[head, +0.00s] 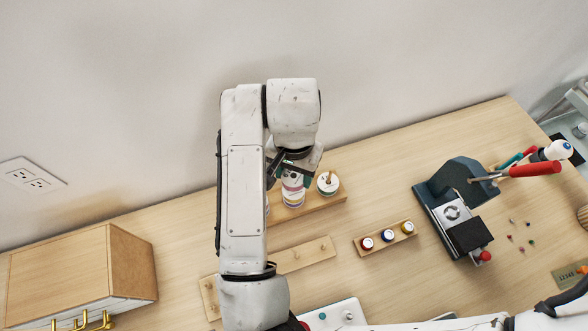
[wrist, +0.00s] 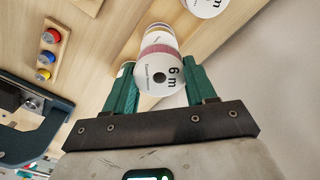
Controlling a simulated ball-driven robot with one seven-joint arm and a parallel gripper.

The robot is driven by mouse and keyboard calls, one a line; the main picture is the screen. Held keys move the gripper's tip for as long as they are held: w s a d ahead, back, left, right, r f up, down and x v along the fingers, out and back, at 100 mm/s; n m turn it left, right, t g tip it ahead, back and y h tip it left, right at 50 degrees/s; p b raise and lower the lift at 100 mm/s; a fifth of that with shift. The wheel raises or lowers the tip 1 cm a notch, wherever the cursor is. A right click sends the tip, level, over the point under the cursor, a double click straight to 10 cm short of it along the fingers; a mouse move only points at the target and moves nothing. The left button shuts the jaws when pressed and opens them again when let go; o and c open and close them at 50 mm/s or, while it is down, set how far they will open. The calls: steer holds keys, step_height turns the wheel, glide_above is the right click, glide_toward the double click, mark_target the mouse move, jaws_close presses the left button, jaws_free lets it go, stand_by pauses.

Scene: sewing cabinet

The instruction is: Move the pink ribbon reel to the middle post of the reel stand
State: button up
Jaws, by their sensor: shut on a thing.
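My gripper (head: 295,166) is shut on the pink ribbon reel (head: 292,184), its green fingers on either side of the rim. In the wrist view the pink reel (wrist: 158,52) sits between the fingertips (wrist: 160,85), its white "6 m" label and dark centre hole facing the camera. It is in line with a white reel with a purple and yellow edge (head: 293,199) on the back wooden stand (head: 335,198); I cannot tell whether they touch. Another white reel (head: 328,183) is on that stand's right post, the post tip showing. My arm hides the stand's left part.
A wooden strip with bare pegs (head: 300,256) lies in front, partly behind my arm. A small rack of red, blue and yellow spools (head: 388,237) and a dark machine (head: 453,205) stand to the right. A wooden box (head: 82,270) stands left. The wall is close behind.

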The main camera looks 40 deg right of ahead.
steer(key=shift+f+b, duration=1)
steer(key=shift+f, duration=0.25)
steer(key=o, duration=1.1)
step_height(320, 180, up, 11)
steer(key=p, duration=0.1)
steer(key=shift+s+f, duration=0.1)
steer(key=shift+f, duration=0.1)
stand_by(0.4)
